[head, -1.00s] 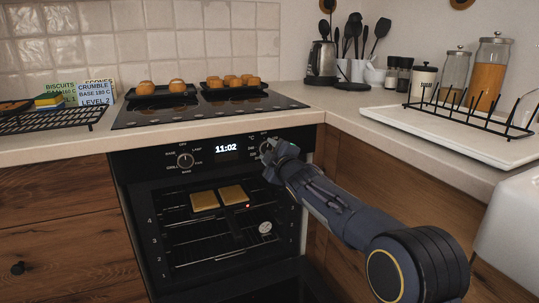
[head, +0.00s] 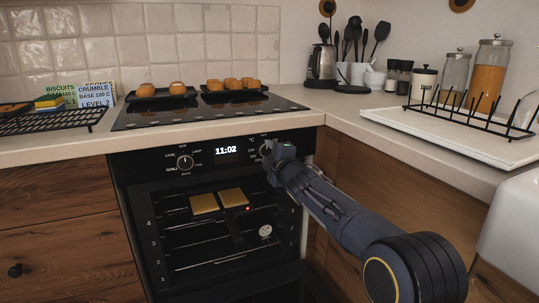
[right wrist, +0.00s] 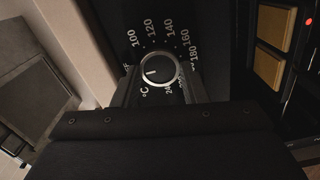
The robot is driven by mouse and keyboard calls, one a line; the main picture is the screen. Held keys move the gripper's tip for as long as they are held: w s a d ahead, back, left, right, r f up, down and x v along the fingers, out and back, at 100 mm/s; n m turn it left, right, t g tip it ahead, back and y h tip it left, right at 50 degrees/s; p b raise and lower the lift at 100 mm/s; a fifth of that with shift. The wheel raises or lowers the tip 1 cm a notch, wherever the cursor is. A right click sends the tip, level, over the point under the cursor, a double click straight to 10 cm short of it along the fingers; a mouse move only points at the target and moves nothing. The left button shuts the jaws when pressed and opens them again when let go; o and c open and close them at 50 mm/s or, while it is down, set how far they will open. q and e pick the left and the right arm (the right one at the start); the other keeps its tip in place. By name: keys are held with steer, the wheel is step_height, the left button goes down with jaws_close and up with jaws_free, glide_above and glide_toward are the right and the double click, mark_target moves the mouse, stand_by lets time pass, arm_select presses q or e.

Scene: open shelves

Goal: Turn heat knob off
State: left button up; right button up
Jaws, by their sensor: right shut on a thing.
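The heat knob (head: 265,149) is at the right end of the black oven panel, mostly behind my gripper in the head view. In the right wrist view the round dark knob (right wrist: 160,69) has a silver rim and sits inside a ring of temperature numbers. Its white pointer mark lies left of its centre, facing the partly cut-off "OFF" label at the left. My right gripper (head: 270,160) is shut on the knob, with a finger on either side in the wrist view (right wrist: 158,86). My left gripper is not in view.
A second knob (head: 185,162) and a clock display (head: 225,150) are on the panel. Two yellow slabs (head: 218,201) lie in the oven below, near a red light. The counter (head: 350,100) overhangs the panel. Trays of buns (head: 234,84) stand on the hob.

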steer(key=o, duration=1)
steer(key=b+v, duration=0.1)
steer(key=v, duration=0.6)
steer(key=shift+s+d, duration=0.15)
steer(key=shift+s, duration=0.25)
